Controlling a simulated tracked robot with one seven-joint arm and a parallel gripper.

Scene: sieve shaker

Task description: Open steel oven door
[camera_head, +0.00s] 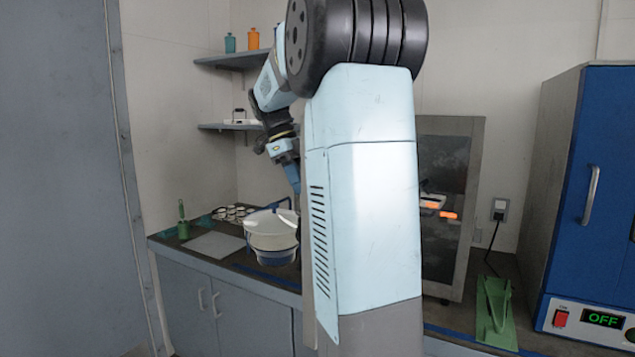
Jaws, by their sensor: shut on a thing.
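The steel oven (478,190) is a grey metal box with a dark front, standing on the counter behind my arm. Its left part is hidden, and I cannot tell how far its door is open. Small orange patches and a pale shape show in the dark front. My gripper (297,190) points downward left of my arm's column, above and beside the white bowl. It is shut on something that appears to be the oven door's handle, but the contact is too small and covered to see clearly.
A blue oven (601,180) reading OFF stands at the right. A green stand (496,312) is on the counter before it. Shelves hang at the back left.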

